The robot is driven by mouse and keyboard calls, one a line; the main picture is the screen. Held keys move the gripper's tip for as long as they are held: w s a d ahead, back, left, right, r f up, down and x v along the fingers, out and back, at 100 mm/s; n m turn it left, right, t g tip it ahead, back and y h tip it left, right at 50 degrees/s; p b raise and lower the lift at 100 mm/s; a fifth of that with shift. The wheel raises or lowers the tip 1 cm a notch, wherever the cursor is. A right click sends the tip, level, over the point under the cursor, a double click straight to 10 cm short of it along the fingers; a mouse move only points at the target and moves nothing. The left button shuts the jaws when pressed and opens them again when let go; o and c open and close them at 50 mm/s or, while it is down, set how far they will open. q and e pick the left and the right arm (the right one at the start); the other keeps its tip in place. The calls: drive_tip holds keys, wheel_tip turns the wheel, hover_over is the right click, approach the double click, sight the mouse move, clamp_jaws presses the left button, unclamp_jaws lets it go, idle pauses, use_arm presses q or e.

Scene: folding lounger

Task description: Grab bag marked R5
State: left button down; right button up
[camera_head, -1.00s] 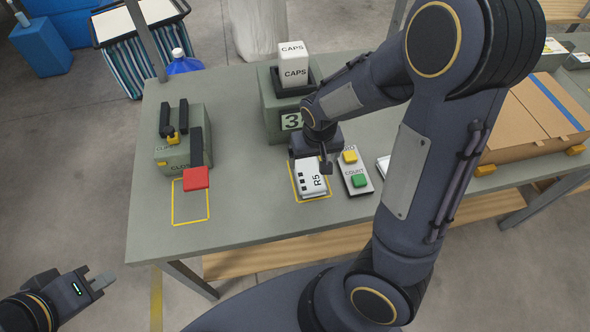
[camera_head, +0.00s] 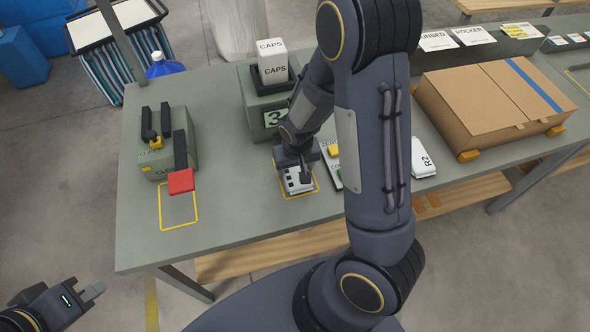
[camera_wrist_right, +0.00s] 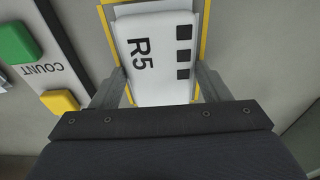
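The white bag marked R5 (camera_head: 298,182) lies flat inside a yellow outline on the table. In the right wrist view its R5 lettering and black squares show on the bag (camera_wrist_right: 160,55). My right gripper (camera_head: 294,172) is low over the bag and hides part of it. In the right wrist view the right gripper's fingers (camera_wrist_right: 162,82) are apart, one on each side of the bag's near end. They are very close to its sides; firm contact cannot be made out. My left gripper (camera_head: 92,291) is off the table at lower left, its finger opening unclear.
A panel with green and yellow buttons (camera_wrist_right: 37,65) lies beside the bag. Behind stands a grey box marked 3 (camera_head: 262,113) holding a CAPS carton (camera_head: 272,70). A white R2 bag (camera_head: 423,160) and a cardboard box (camera_head: 480,105) are right. A red-handled switch box (camera_head: 180,150) is left.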

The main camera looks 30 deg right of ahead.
drive_tip(key=c, duration=0.7)
drive_tip(key=shift+o, duration=0.2)
drive_tip(key=shift+r, duration=0.1)
